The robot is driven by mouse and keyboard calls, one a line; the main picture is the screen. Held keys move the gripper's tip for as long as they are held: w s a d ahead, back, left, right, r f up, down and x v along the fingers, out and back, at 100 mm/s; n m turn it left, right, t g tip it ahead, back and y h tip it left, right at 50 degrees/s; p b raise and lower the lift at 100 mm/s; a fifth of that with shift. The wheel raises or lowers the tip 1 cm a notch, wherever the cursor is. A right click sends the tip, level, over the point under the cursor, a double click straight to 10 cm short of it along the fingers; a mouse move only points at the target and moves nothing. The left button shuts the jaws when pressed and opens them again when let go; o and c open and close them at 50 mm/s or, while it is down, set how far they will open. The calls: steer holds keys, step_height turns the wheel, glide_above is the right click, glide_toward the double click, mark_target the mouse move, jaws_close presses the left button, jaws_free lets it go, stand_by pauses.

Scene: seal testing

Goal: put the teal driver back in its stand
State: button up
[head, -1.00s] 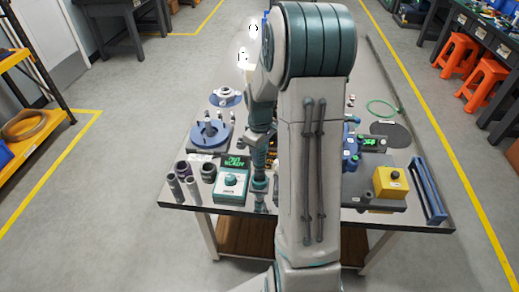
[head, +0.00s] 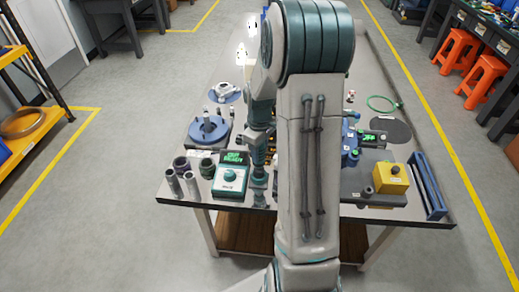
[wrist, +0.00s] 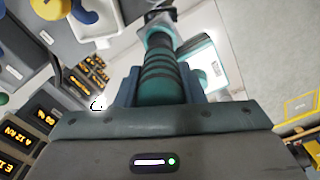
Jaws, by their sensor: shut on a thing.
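The teal driver (wrist: 160,80), a ribbed handle with dark bands, lies between the two fingers of my gripper (wrist: 161,92) in the wrist view. The fingers are shut on it, one on each side. A dark square piece (wrist: 158,19) shows beyond the handle's far end; I cannot tell whether it is the stand or whether the driver touches it. In the head view my arm reaches down to the table's front, left of the centre, and hides part of the table. I cannot make out the stand clearly there.
A teal and white tester (head: 231,176) with a green display stands left of my arm. Dark cylinders (head: 190,183) and a blue round fixture (head: 209,130) stand further left. A yellow box (head: 391,178) and a blue rail (head: 428,187) are at the right.

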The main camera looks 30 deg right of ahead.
steer(key=shift+f, duration=0.1)
steer(key=shift+f+b, duration=0.45)
steer(key=shift+b, duration=0.05)
steer(key=shift+f+b, duration=0.55)
steer(key=shift+f, duration=0.2)
stand_by(1.3)
steer(key=o, duration=1.2)
steer(key=shift+c, duration=0.2)
step_height(320, 180, up, 9)
steer(key=p, duration=0.6)
